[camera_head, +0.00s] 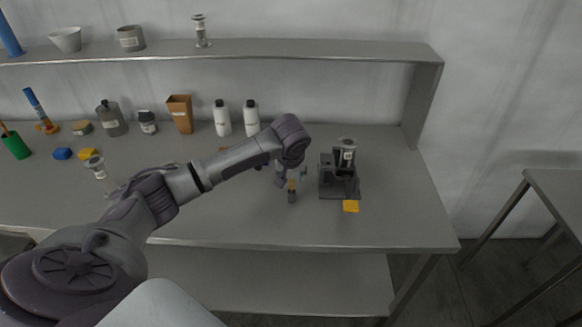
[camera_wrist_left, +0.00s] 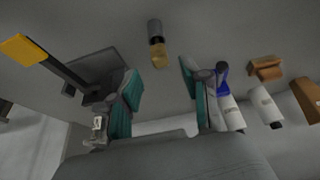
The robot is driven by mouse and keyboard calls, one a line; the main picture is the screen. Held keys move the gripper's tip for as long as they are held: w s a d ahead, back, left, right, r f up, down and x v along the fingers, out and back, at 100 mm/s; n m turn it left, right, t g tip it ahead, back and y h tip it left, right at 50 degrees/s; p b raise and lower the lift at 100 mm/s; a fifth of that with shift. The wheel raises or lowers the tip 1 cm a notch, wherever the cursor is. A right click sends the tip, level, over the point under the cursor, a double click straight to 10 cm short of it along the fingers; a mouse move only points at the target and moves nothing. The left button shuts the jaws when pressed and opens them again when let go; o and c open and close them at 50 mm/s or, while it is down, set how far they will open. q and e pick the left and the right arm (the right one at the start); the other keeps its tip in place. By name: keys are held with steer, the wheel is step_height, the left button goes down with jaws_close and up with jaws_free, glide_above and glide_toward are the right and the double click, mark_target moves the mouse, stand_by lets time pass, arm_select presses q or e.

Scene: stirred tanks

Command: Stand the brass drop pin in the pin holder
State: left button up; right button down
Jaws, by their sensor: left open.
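The brass drop pin (camera_head: 292,185) shows as a small brass piece above a short dark grey cylinder, seemingly the pin holder (camera_head: 292,198), on the bench. The pin also shows in the left wrist view (camera_wrist_left: 159,55), end-on to the dark cylinder (camera_wrist_left: 154,28). The pin looks upright and in line with the cylinder; how deep it sits I cannot tell. My left gripper (camera_head: 291,178) is just above it. In the wrist view its teal-padded fingers (camera_wrist_left: 161,82) are apart, with the pin beyond the gap and nothing held. My right gripper is not in view.
A dark apparatus (camera_head: 326,180) with a yellow tab (camera_head: 351,206) stands close to the right of the pin. Two white bottles (camera_head: 222,118) (camera_head: 251,118) and a brown container (camera_head: 180,114) stand behind. The bench front is clear; a shelf (camera_head: 270,50) runs above.

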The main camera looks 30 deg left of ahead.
arm_select(q)
steer(key=v, duration=0.7)
steer(key=shift+r+b, duration=0.25)
steer(key=shift+b, duration=0.2)
